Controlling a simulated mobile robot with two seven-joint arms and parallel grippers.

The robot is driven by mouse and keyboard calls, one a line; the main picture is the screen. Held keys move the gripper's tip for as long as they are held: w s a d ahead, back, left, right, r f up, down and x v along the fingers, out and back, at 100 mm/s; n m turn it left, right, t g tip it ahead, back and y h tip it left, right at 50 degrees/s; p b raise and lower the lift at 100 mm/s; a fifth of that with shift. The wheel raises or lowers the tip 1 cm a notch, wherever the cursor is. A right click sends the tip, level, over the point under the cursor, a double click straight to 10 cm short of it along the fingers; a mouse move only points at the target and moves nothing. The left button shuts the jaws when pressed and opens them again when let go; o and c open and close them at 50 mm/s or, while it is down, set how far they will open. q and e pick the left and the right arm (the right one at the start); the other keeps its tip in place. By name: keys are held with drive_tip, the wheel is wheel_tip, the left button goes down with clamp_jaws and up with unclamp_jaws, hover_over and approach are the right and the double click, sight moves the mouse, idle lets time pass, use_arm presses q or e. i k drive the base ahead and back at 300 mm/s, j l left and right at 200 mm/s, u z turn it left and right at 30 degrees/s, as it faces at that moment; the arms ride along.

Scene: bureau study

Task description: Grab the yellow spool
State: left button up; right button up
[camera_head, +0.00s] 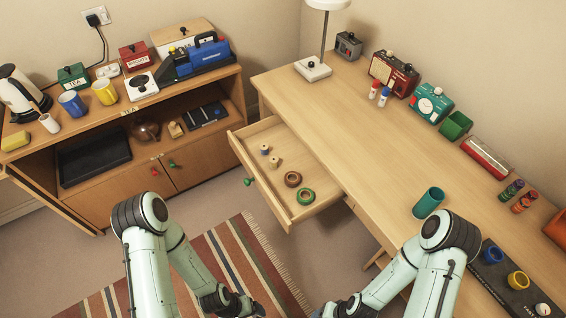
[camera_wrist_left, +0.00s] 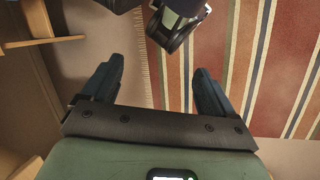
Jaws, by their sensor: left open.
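No spool is plainly yellow. Two small spools stand in the open desk drawer (camera_head: 262,190): a pale one with a dark blue-grey band (camera_head: 265,149) and a tan, yellowish one (camera_head: 274,162). A yellow ring-shaped item (camera_head: 518,280) sits on the dark tray at the right; I cannot tell if it is a spool. My left gripper (camera_head: 240,305) is low over the rug, well short of the drawer. In the left wrist view its jaws (camera_wrist_left: 157,78) are open and empty. My right arm reaches the bottom edge; its jaws cannot be made out.
A brown tape roll (camera_head: 292,179) and a green one (camera_head: 306,197) lie in the drawer's front part. The desk (camera_head: 375,135) holds a teal cup (camera_head: 428,202) and has clear space in its middle. A low cabinet (camera_head: 210,160) stands left of the drawer.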

sight(274, 160)
drive_tip(key=u, duration=0.25)
drive_tip(key=i+j+z, duration=0.1)
drive_tip(key=z, duration=0.35)
drive_tip(key=j+z, duration=0.25)
drive_tip(key=z, duration=0.2)
drive_tip(key=j+z, duration=0.25)
drive_tip(key=j, duration=0.25)
drive_tip(key=j+z, duration=0.25)
drive_tip(key=j, duration=0.3)
drive_tip(key=j+z, duration=0.2)
drive_tip(key=j, duration=0.85)
